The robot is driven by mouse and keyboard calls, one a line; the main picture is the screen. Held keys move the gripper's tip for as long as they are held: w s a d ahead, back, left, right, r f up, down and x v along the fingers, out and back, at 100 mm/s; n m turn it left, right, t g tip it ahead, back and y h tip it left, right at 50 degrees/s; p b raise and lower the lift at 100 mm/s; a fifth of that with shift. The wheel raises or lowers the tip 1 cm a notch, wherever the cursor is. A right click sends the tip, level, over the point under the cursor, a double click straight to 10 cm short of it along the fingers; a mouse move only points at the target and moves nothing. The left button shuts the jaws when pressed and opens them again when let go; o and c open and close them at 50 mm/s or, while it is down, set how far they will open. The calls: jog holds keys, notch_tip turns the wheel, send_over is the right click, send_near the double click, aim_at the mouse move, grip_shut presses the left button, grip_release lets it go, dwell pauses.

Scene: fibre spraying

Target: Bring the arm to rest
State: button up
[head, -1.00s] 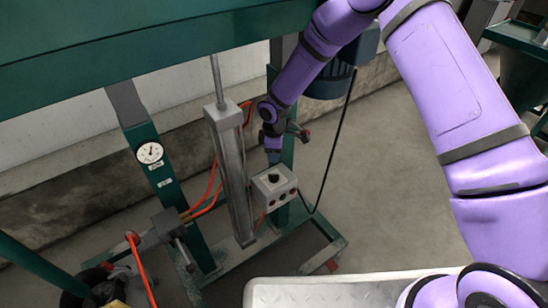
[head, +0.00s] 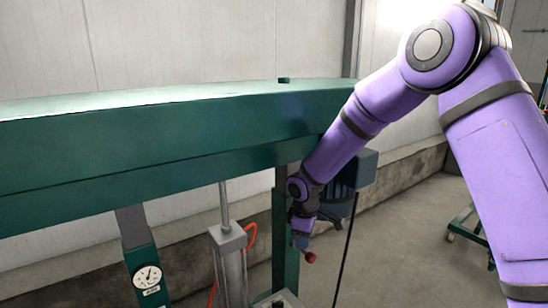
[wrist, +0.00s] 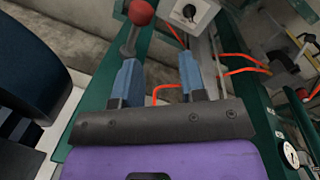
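My gripper (head: 301,240) hangs at the end of my purple arm, beside the green machine's post in the head view. In the wrist view its two blue fingers are apart (wrist: 160,80), with no object between them. A lever with a red ball knob (wrist: 141,12) stands just beyond the left finger. The knob also shows just below my gripper in the head view (head: 309,257). Whether finger and lever touch cannot be told. My arm is bent, with its elbow raised at the upper right of the head view.
The green machine beam (head: 150,165) crosses the left of the head view. A grey cylinder (head: 229,240), a dial gauge (head: 147,277) and a blue motor (head: 345,190) are close to my arm. A control box (wrist: 188,14) lies beyond the fingers.

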jog(key=s+d+r+m+t, duration=0.1)
jog(key=s+d+r+m, duration=0.1)
jog(key=s+d+r, duration=0.4)
jog(key=s+d+r+m, duration=0.2)
jog(key=d+r, duration=0.1)
jog(key=r, duration=0.6)
jog(key=s+d+r+m+t, duration=0.1)
jog(key=s+d+r+m, duration=0.3)
jog(key=r, duration=0.3)
jog(key=s+d+r+m, duration=0.2)
jog(key=s+d, duration=0.1)
jog(key=s, duration=0.4)
jog(key=s+d+r+m+t, duration=0.1)
jog(key=s+d+r+m, duration=0.1)
jog(key=s, duration=0.6)
jog(key=s+d+r+m+t, duration=0.1)
jog(key=s+d+r, duration=0.2)
jog(key=s, duration=0.5)
jog(key=shift+d+m+y, duration=0.3)
jog(key=shift+m, duration=0.1)
jog(key=shift+w+r, duration=0.1)
